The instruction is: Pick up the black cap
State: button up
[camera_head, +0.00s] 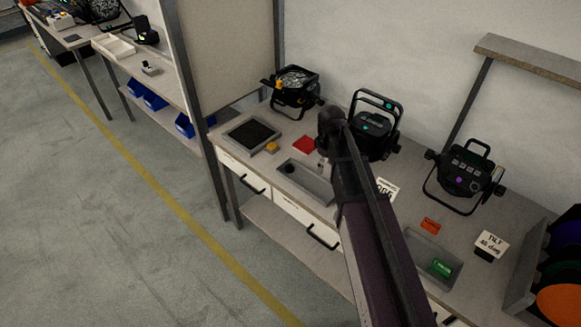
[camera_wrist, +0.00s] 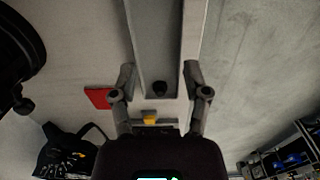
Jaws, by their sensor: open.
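The black cap (camera_head: 290,168) is a small dark round piece near the left end of a grey tray (camera_head: 318,190) on the bench. In the wrist view the cap (camera_wrist: 160,87) lies near the tray's lower end. My gripper (camera_wrist: 160,72) is open and empty, with its fingers spread left and right of the cap in that picture. No contact shows, and the height between them is hard to judge.
A yellow block (camera_head: 272,147), a red square (camera_head: 305,145) and a dark mat (camera_head: 252,133) lie near the tray. Black par cans (camera_head: 295,90) stand behind along the wall. Another tray (camera_head: 449,262) with a green piece is to the right. Open floor lies in front.

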jog(key=w+a+r+n+p, duration=0.1)
jog(key=w+a+n, duration=0.8)
jog(key=w+a, duration=0.2)
jog(key=shift+a, duration=0.75)
jog(key=b, duration=0.9)
send_over(289, 165)
notch_tip(289, 165, down, 8)
jog(key=shift+d+f, duration=0.15)
jog(key=shift+f, duration=0.1)
jog(key=shift+f+b, duration=2.45)
jog(key=shift+f, duration=0.15)
jog(key=c, duration=0.4)
